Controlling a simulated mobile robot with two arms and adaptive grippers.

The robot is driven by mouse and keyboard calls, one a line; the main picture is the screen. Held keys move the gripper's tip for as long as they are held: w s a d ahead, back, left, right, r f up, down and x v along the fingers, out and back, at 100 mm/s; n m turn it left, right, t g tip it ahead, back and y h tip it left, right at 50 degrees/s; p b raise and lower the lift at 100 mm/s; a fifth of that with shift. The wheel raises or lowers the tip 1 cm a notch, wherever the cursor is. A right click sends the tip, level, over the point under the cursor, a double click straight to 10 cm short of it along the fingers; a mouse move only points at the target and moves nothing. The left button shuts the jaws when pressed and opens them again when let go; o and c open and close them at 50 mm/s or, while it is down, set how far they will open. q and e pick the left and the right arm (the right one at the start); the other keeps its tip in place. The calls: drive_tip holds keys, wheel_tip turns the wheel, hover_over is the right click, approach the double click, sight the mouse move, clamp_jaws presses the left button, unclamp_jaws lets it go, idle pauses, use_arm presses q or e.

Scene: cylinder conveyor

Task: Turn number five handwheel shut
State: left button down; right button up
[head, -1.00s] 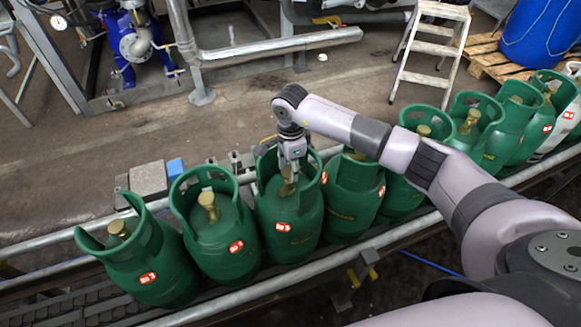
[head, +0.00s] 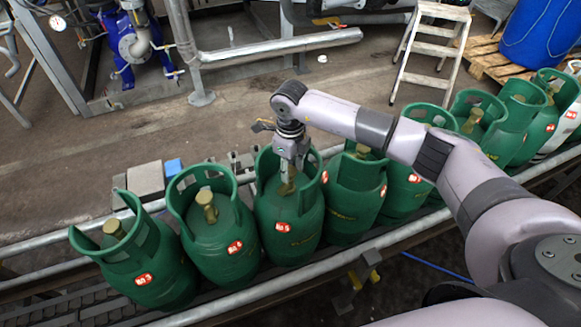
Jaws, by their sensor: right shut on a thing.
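The number five cylinder (head: 290,232) is green, with a red and white label. It stands upright on the conveyor, third from the left. Its brass valve with the handwheel (head: 287,189) sits inside the collar. My right gripper (head: 287,178) points down into the collar from above and is shut on the handwheel. The fingers and collar hide most of the wheel, so its angle cannot be told. My left gripper is not in view.
Green cylinders (head: 222,240) stand close on both sides in a row along the conveyor, whose front rail (head: 250,291) runs below. A grey block (head: 146,180) and a blue block lie behind the row. A step stool (head: 430,55) and blue barrel (head: 540,35) stand at the back right.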

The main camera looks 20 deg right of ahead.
drive_tip(key=shift+m, duration=1.5)
drive_tip(key=o, duration=1.2)
drive_tip(key=shift+c, duration=0.2)
wheel_tip(320, 180, up, 12)
